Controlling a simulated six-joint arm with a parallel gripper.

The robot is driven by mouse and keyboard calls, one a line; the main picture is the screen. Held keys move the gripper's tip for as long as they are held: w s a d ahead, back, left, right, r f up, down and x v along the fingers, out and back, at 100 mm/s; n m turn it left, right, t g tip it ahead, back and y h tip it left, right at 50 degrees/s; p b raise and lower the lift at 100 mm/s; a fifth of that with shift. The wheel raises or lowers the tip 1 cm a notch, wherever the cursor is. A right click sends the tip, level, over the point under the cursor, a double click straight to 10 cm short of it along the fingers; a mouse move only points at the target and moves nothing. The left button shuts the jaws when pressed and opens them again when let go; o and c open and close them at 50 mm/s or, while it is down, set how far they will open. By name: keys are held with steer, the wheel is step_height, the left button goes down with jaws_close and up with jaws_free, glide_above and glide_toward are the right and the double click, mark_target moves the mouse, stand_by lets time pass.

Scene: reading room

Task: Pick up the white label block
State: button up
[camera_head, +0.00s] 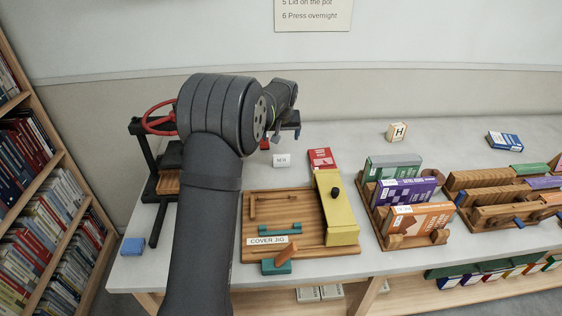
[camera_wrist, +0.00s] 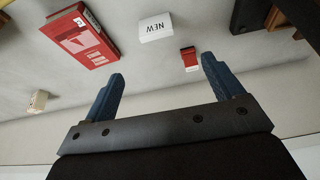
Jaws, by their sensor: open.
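The white label block (camera_head: 281,161) lies on the grey table behind the cover jig. It is small and marked "NEW". In the wrist view the white block (camera_wrist: 156,28) shows near the top centre, its lettering upside down. My gripper (camera_head: 285,128) is above the table, behind and near the block. In the wrist view my gripper (camera_wrist: 163,90) has its two blue fingers spread wide with nothing between them. The block lies beyond the fingertips, apart from them.
A red box (camera_wrist: 82,35) lies beside the block, and a small red and white block (camera_wrist: 190,59) sits on its other side. The wooden cover jig (camera_head: 290,240) with a yellow piece (camera_head: 341,215) stands in front. A press with a red wheel (camera_head: 160,117) is at left.

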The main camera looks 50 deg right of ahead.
mark_target(282, 156)
steer(key=x, duration=0.9)
steer(key=shift+f, duration=0.35)
steer(key=shift+s+x, duration=0.15)
steer(key=shift+x, duration=1.15)
steer(key=shift+s+x, duration=0.15)
steer(key=shift+x, duration=1.2)
steer(key=shift+d, duration=0.15)
steer(key=c, duration=1.1)
